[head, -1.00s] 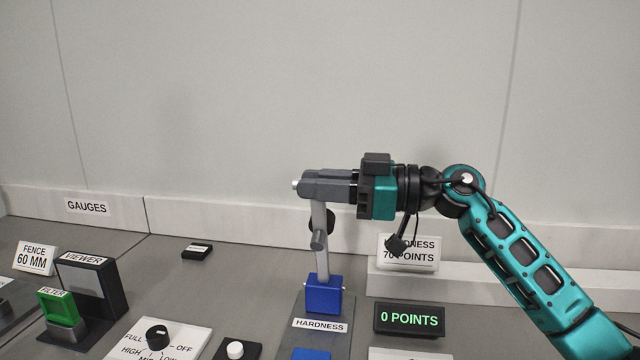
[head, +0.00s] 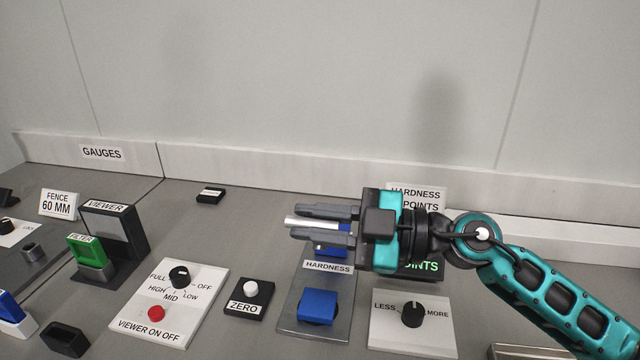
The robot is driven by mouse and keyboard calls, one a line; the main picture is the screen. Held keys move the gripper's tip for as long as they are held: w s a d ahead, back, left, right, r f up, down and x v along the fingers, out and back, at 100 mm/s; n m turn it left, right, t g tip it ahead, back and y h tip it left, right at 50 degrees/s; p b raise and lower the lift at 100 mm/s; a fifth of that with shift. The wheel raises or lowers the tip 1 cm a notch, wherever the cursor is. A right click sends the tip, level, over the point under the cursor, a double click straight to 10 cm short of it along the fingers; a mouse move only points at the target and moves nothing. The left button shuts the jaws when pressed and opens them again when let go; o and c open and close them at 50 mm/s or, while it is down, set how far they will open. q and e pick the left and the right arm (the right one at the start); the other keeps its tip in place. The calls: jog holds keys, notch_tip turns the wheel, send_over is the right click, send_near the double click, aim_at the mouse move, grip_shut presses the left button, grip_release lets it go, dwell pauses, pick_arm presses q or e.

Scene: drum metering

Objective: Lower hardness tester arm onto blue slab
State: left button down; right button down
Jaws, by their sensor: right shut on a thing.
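The hardness tester stands on a grey plate (head: 337,318) labelled HARDNESS. Its blue post block (head: 331,251) shows partly behind my right gripper. The blue slab (head: 317,306) lies on the front part of the plate, with nothing seen resting on it. My right gripper (head: 312,224) is shut on the silver handle of the tester arm (head: 298,221), whose end sticks out left of the fingertips. The gripper is above and behind the slab in the picture. The rest of the tester arm is hidden behind the fingers. My left gripper is not in view.
A LESS–MORE knob (head: 413,314) is right of the plate; a ZERO button (head: 250,287) and the viewer panel (head: 173,305) are left. My gripper and wrist partly cover the points display (head: 421,266) and the hardness sign (head: 425,193).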

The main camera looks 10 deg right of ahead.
jog(key=shift+s+a+f+n, duration=0.2)
jog(key=shift+s+f+n, duration=0.2)
jog(key=shift+s+f, duration=0.35)
jog(key=shift+w+f, duration=0.1)
jog(key=shift+w, duration=0.05)
jog(key=c, duration=1.1)
grip_release()
jog(key=shift+d, duration=0.1)
jog(key=b+v, duration=0.2)
jog(key=v, duration=1)
jog(key=shift+d+b, duration=0.3)
jog(key=shift+d, duration=0.05)
